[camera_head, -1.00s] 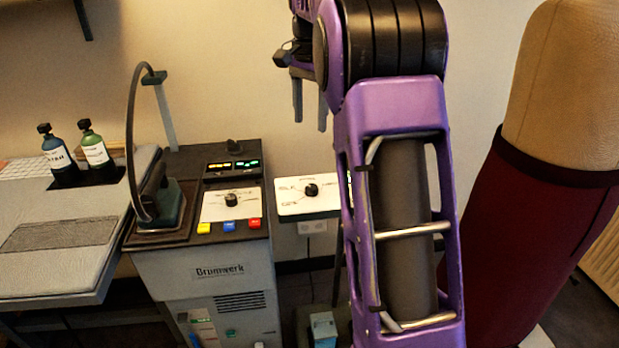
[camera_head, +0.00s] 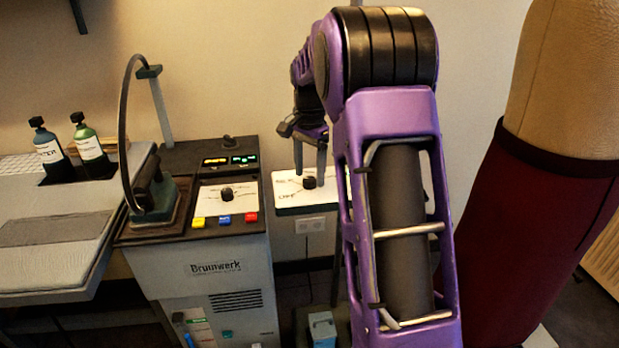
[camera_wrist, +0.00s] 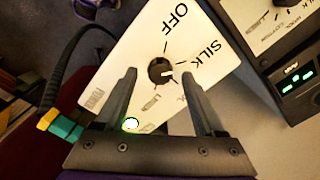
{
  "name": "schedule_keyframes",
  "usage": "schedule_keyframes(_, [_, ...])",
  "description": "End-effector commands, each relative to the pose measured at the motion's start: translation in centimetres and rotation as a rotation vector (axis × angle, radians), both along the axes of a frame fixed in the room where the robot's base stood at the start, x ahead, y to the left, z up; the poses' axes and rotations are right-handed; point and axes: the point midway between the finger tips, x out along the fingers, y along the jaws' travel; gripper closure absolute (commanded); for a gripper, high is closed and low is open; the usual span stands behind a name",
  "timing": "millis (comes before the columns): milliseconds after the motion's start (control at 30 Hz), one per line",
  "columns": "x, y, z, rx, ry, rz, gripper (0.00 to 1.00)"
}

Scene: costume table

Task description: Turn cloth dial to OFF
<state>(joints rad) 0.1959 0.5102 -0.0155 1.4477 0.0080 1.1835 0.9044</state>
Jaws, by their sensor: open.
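A black round dial (camera_head: 309,182) sits on a white panel (camera_head: 290,202) right of the iron station. In the wrist view the dial (camera_wrist: 158,68) has a pale pointer mark toward the right, below the SILK label and away from OFF (camera_wrist: 176,18). Other labels on this panel are too small or hidden to read. My gripper (camera_head: 309,172) is open above this panel. In the wrist view its fingers (camera_wrist: 159,74) appear on either side of the dial, with gaps; I cannot tell their height above it.
The Brumwerk unit (camera_head: 215,285) stands just left, with a second dial (camera_head: 227,195), coloured buttons, lit displays and an iron (camera_head: 155,190). Two bottles (camera_head: 90,150) stand farther left. A maroon dress form (camera_head: 520,220) stands right of my arm.

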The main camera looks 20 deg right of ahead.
Motion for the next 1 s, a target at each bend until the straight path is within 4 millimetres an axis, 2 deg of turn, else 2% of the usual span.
schedule_keyframes(133, [-0.03,0.02,-0.98,0.0,0.0,0.0,0.29])
schedule_keyframes(433, [-0.01,0.03,-1.1,0.0,0.0,0.0,0.31])
schedule_keyframes(800, [-0.02,0.01,-1.08,0.0,0.0,0.0,0.97])
schedule_keyframes(833, [-0.02,0.01,-1.08,0.0,0.0,0.0,1.0])
schedule_keyframes(1000, [-0.02,0.01,-1.05,0.0,0.0,0.002,1.0])
